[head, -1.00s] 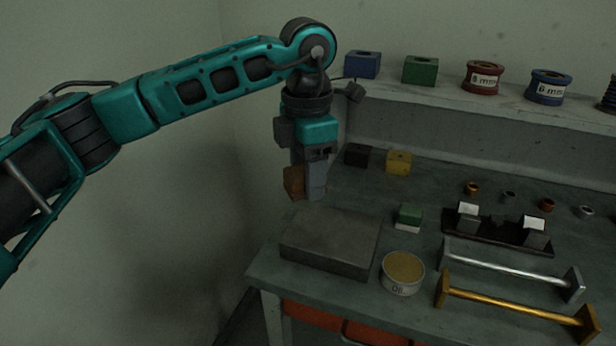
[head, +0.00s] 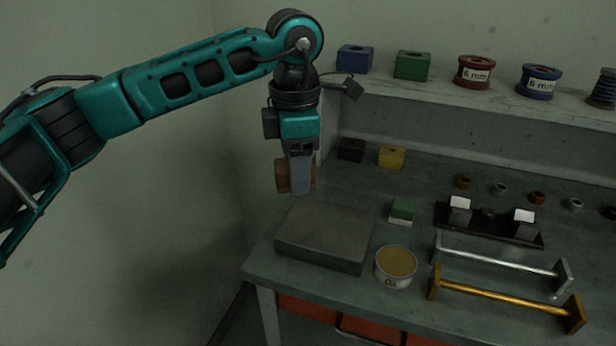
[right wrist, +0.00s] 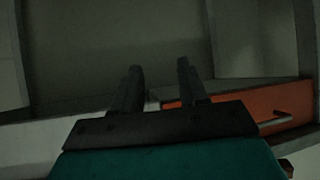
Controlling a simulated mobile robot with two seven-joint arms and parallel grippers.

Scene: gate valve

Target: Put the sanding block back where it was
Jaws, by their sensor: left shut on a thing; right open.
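My left gripper (head: 299,188) points down and is shut on a brown block, which I take to be the sanding block (head: 282,177). The block shows at both sides of the near finger, which hides its middle. Gripper and block are in the air above the back left of the bench, just behind and above a grey slab (head: 325,236). My right gripper (right wrist: 160,85) shows in the right wrist view with its two dark fingers apart and nothing between them.
On the bench (head: 258,262) stand a round tin (head: 396,267), a green-and-white block (head: 402,211), black (head: 351,149) and yellow (head: 391,157) blocks, a dark rack (head: 487,224) and silver and gold bars. A shelf behind holds spools and blocks. An orange drawer (right wrist: 240,105) faces my right gripper.

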